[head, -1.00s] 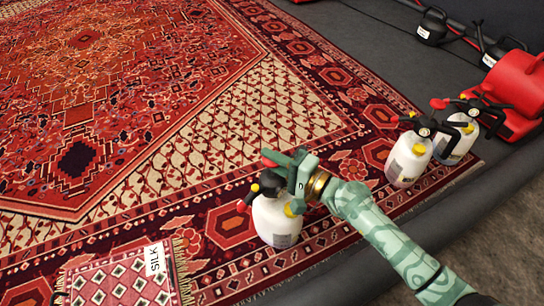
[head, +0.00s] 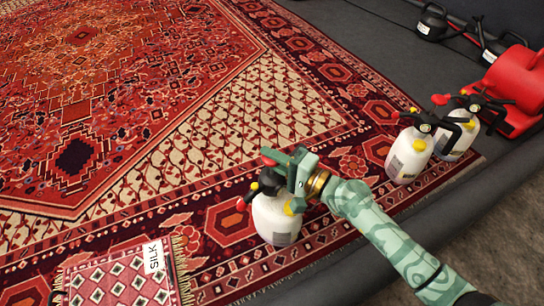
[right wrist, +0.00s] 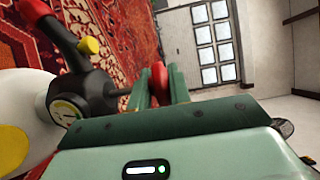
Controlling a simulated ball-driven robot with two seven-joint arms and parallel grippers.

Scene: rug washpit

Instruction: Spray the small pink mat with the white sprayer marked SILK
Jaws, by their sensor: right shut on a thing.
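The small pink mat (head: 110,281) lies at the lower left in the head view, fringed along its right edge, with a white tag reading SILK (head: 153,257). A white sprayer (head: 276,219) with a black top and red nozzle is to the right of the mat. My right gripper (head: 286,166) is shut on this sprayer at its black top. The sprayer is upright; no SILK marking can be read on it. In the right wrist view its white body (right wrist: 14,125) and black head with a gauge show at the left, and a red part shows between the fingers. My left gripper is not in view.
Two more white sprayers (head: 409,155) (head: 457,134) stand close together at the right, on or by the rug's edge. The large red rug (head: 120,100) fills the left.

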